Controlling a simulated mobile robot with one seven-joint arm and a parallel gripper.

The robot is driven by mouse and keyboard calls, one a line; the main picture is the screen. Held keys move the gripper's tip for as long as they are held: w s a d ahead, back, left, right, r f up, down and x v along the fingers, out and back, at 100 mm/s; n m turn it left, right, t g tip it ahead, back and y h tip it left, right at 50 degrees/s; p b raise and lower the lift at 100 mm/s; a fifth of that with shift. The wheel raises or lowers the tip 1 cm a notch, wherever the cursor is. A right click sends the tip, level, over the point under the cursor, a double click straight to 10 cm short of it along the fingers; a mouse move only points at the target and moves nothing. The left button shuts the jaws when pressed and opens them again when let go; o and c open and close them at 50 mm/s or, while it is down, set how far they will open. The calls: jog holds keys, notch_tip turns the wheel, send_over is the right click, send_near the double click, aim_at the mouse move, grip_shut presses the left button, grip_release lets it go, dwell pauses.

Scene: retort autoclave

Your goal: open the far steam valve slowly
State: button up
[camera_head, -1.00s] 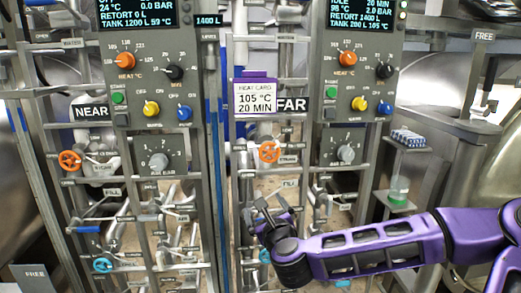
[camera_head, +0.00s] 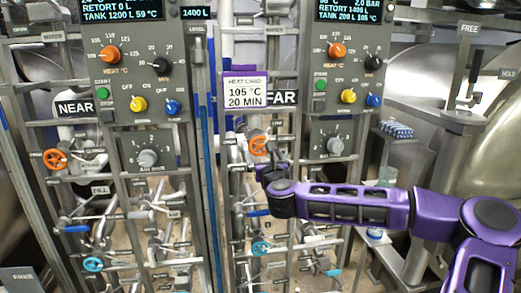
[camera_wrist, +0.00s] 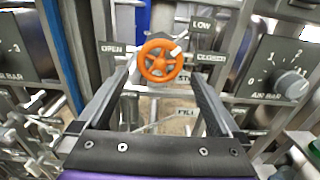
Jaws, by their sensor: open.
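The far steam valve is an orange handwheel (camera_head: 259,146) under the heat card, beside the FAR label. In the wrist view the orange wheel (camera_wrist: 160,61) faces me, with OPEN, LOW and CLOSED labels around it and a pale pointer at its upper right. My gripper (camera_head: 268,168) is just below the wheel in the head view. In the wrist view my gripper (camera_wrist: 166,75) is open, one finger on each side of the wheel's lower part. I cannot tell whether the fingers touch the rim.
A similar orange wheel (camera_head: 55,160) sits on the NEAR panel at left. The heat card (camera_head: 245,92) reads 105 °C, 20 MIN. The far panel's air bar knob (camera_head: 335,146) is right of the wheel. Pipes and a blue-handled valve lie below.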

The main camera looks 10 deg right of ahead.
aim_at(260, 148)
jog(key=shift+w, duration=2.3)
jog(key=c, duration=1.1)
jog(key=shift+c, duration=0.2)
